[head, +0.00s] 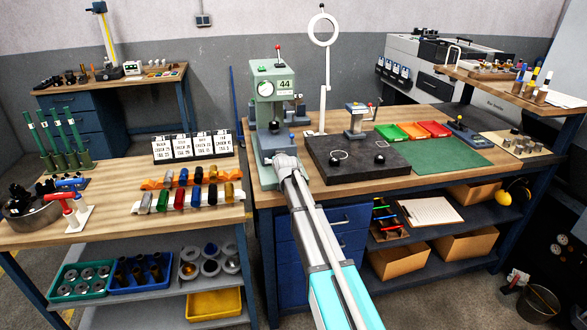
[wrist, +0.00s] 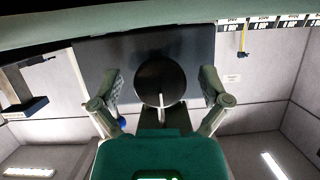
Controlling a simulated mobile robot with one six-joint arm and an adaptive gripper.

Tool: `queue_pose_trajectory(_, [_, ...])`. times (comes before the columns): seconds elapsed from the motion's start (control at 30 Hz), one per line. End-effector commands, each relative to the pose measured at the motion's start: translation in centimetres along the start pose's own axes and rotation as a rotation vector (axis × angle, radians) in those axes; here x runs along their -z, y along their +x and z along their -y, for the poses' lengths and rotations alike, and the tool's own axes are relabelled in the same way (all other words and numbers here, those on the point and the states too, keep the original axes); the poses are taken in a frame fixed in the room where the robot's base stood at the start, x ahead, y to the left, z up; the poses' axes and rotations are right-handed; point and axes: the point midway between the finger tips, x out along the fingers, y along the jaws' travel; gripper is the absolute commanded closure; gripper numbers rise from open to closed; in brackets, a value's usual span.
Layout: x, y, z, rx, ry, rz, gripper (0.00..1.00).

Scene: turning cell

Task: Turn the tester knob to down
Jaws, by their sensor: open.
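The knob's pointer is too small to read in the head view. My gripper (head: 284,159) appears in front of the tester's lower part. In the wrist view my gripper (wrist: 158,84) is open, one finger on each side of a black round knob (wrist: 157,75), with gaps on both sides. A pale line on it runs toward the picture's bottom, where the ceiling lights show, so this view looks upside down.
A dark plate (head: 335,172) with small black-knobbed items and a ring stand (head: 325,75) are right of the tester. Coloured trays (head: 412,130) lie further right. The left bench holds sign cards (head: 193,147) and coloured cylinders (head: 190,197).

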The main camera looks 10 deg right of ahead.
Motion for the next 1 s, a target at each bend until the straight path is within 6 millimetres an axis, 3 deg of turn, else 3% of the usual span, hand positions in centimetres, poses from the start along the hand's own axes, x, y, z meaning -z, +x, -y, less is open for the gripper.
queue_pose_trajectory(1.0, [-0.08, 0.03, -0.02, 0.189, 0.457, 0.001, 0.04])
